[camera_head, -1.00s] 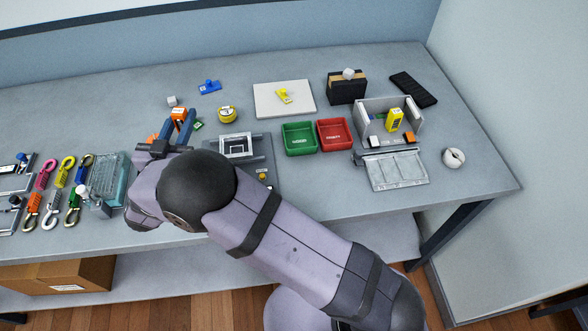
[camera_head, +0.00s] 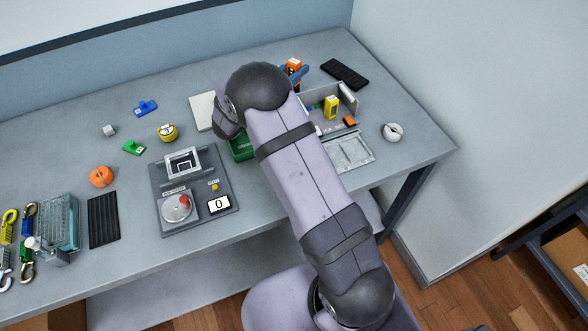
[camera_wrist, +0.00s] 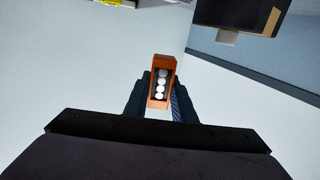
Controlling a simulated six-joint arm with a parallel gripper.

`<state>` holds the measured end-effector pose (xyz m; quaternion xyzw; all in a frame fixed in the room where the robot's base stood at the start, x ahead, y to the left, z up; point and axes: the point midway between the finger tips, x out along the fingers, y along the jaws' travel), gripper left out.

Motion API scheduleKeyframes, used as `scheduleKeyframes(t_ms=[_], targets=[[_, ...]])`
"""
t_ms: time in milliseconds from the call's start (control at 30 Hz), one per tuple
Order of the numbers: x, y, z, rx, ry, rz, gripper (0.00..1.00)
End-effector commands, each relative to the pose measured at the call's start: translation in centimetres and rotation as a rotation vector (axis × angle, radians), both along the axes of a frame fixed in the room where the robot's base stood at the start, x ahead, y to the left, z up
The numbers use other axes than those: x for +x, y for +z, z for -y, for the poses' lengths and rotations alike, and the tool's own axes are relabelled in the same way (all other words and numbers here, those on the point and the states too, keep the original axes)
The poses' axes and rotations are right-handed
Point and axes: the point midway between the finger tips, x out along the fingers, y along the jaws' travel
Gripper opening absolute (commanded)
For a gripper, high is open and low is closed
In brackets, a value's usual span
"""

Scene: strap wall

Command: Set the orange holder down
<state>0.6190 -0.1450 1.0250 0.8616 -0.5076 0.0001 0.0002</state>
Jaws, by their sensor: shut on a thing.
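The orange holder (camera_head: 294,63) is at the back right in the head view, held by my gripper (camera_head: 293,77). In the wrist view the orange holder (camera_wrist: 161,60) sits between the two dark fingers of my gripper (camera_wrist: 160,102). It is a narrow open-fronted holder with several pale round pieces in a row inside. My gripper is shut on it. In the wrist view pale surface shows around the holder, with no visible contact. My arm hides much of the area below and left of the gripper in the head view.
A grey open bin (camera_head: 348,100) with a yellow item (camera_head: 331,107) stands right of my arm. A black ribbed pad (camera_head: 345,74) lies behind it. A green tray (camera_head: 240,147) and a white board (camera_head: 202,112) are partly hidden by my arm. A white roll (camera_head: 393,132) lies near the right edge.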

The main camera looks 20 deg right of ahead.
Motion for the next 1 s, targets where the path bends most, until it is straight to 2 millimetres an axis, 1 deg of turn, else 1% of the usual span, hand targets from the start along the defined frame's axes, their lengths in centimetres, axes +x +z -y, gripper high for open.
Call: scheduleKeyframes(t_ms=[33, 67, 100, 167, 200, 267, 300, 367, 400, 467, 500, 567, 600, 700, 800, 900, 1000], targets=[[-0.9, 0.2, 2.7, 0.0, -0.042, -0.001, 0.0], [-1.4, 0.2, 4.1, -0.001, -0.063, -0.002, 0.0], [-2.0, 0.3, 6.0, 0.0, -0.089, -0.001, 0.0], [-3.2, 0.4, 8.7, 0.0, -0.125, -0.001, 0.0], [-4.0, 0.4, 10.5, 0.0, -0.148, -0.002, 0.0], [-5.3, 0.5, 13.1, 0.0, -0.181, 0.0, 0.0], [-6.2, 0.6, 14.9, 0.0, -0.2, -0.001, 0.0], [-7.7, 0.7, 17.4, 0.0, -0.227, -0.001, 0.0], [-8.8, 0.8, 19.1, 0.0, -0.244, -0.001, 0.0], [-10.5, 0.9, 21.5, 0.0, -0.264, -0.001, 0.0], [-11.7, 1.0, 23.1, -0.001, -0.275, -0.002, 0.0], [-13.6, 1.1, 25.3, 0.0, -0.287, -0.002, 0.0], [-14.9, 1.0, 26.8, 0.002, -0.291, -0.003, 0.0], [-18.0, 0.9, 29.8, 0.001, -0.279, -0.004, 0.0], [-20.4, 0.4, 31.5, 0.004, -0.234, -0.005, 0.0], [-21.7, -0.3, 32.0, 0.005, -0.165, -0.004, 0.0], [-22.1, -1.2, 31.6, 0.005, -0.078, -0.003, 0.0]])
